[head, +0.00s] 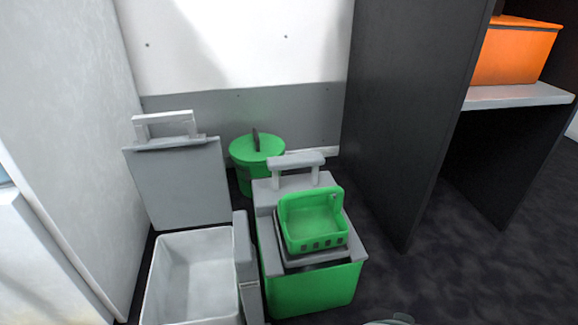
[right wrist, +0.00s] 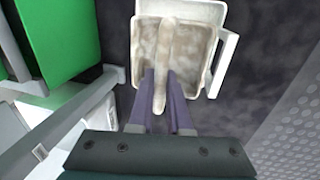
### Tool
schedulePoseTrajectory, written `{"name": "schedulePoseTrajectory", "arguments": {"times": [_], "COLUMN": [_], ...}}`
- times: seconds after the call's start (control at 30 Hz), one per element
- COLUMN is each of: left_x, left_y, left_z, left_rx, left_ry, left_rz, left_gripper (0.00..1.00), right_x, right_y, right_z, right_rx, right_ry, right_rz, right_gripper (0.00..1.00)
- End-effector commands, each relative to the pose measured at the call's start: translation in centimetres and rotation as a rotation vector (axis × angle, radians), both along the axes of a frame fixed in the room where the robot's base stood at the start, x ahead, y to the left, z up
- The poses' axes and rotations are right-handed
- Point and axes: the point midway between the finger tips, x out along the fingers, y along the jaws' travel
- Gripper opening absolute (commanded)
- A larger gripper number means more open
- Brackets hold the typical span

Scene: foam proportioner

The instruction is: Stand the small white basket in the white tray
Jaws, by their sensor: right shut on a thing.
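The small white basket (right wrist: 205,15) shows in the right wrist view, stained beige inside, with a bar or handle across its middle. My right gripper (right wrist: 161,85) is shut on that bar, one dark finger on each side, and the basket is held over dark floor. In the head view the only open white container is a deep, empty, tray-like bin (head: 195,268) at the lower left; I cannot tell for certain that it is the white tray. My left gripper is not in view. In the head view only a small grey-green piece shows at the bottom edge, too cut off to identify.
A green box (head: 315,290) with a grey top carries a green basket (head: 315,222), right of the bin. A raised grey lid (head: 180,185) stands behind the bin. A green bucket (head: 257,165) is behind. A dark partition (head: 395,120) stands right; floor before it is clear.

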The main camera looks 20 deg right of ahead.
Motion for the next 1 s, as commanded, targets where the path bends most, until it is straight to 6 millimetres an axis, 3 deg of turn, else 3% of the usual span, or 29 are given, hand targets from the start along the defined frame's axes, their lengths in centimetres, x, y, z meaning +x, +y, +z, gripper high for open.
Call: {"name": "schedulePoseTrajectory", "arguments": {"times": [0.03,0.33,0.57,0.97,1.0], "left_x": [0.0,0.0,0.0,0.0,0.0], "left_y": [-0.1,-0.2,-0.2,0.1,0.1], "left_z": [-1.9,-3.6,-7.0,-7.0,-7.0], "left_rx": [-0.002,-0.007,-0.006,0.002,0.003], "left_ry": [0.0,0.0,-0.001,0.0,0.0], "left_rz": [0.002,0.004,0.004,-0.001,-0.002], "left_gripper": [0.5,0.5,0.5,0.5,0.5], "right_x": [0.1,0.0,0.0,0.0,0.0], "right_y": [0.0,0.0,0.0,0.0,0.0], "right_z": [-2.0,-3.9,-7.5,-7.7,-7.8], "right_rx": [0.001,-0.001,0.0,0.0,0.0], "right_ry": [-0.001,-0.001,-0.001,0.0,0.0], "right_rz": [0.0,0.0,-0.001,0.0,0.0], "right_gripper": [0.0,0.0,0.0,0.0,0.17]}}
